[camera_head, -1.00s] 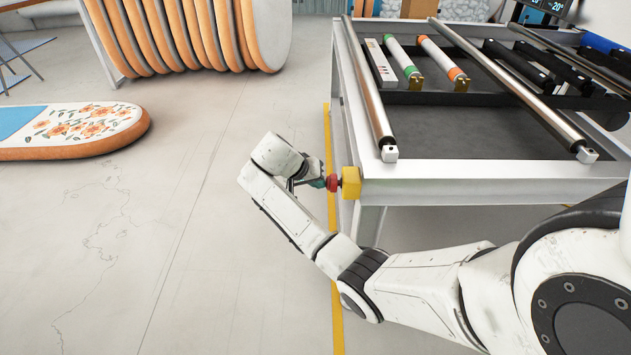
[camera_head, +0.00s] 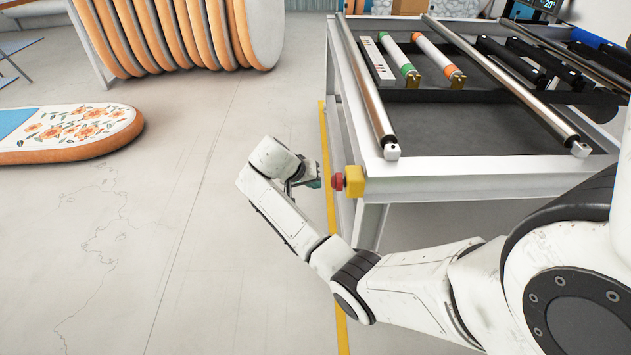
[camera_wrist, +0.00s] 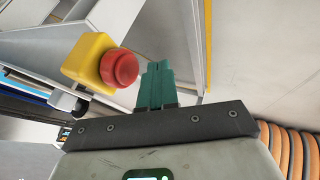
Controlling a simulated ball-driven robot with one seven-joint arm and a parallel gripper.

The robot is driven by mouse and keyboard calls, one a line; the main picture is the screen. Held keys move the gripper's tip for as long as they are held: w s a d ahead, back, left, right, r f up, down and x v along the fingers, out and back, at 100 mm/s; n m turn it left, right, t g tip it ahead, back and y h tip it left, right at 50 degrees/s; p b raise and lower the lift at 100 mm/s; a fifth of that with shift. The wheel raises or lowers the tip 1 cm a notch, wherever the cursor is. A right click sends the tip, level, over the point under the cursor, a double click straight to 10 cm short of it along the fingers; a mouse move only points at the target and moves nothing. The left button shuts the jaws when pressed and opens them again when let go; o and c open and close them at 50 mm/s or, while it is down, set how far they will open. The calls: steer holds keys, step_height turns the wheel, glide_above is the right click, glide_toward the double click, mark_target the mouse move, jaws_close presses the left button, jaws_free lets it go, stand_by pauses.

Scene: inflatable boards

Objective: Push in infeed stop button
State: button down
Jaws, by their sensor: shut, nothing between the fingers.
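The infeed stop button is a red round cap (camera_head: 338,181) on a yellow box (camera_head: 355,182), fixed to the near left corner of the grey table frame (camera_head: 450,187). In the wrist view the red cap (camera_wrist: 119,67) and yellow box (camera_wrist: 88,60) show large, left of the fingers. My gripper (camera_head: 316,183) is just left of the cap, with a small gap between them. Its green fingers (camera_wrist: 156,82) are closed together with nothing between them. How far the cap is pressed in cannot be told.
The table carries steel rollers (camera_head: 368,85) and coloured tubes (camera_head: 399,58). A yellow floor line (camera_head: 330,215) runs beside it. A flowered board (camera_head: 75,133) lies at left, and several orange-edged boards (camera_head: 180,35) stand behind. The floor between is clear.

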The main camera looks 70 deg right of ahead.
steer(key=v, duration=1)
steer(key=shift+w+p, duration=0.25)
steer(key=shift+p, duration=0.1)
steer(key=shift+a, duration=0.15)
steer(key=s+a+f+n+t+y+p, duration=0.2)
steer(key=a+f+n, duration=0.3)
steer(key=a, duration=0.6)
steer(key=s+a+f+n+t+y+p, duration=0.2)
steer(key=s+a+n, duration=0.7)
steer(key=s+a, duration=0.7)
steer(key=a+y+p, duration=0.1)
steer(key=a+y, duration=0.1)
steer(key=shift+s+a+f+y, duration=0.2)
steer(key=shift+f+y, duration=0.1)
steer(key=shift+f, duration=0.1)
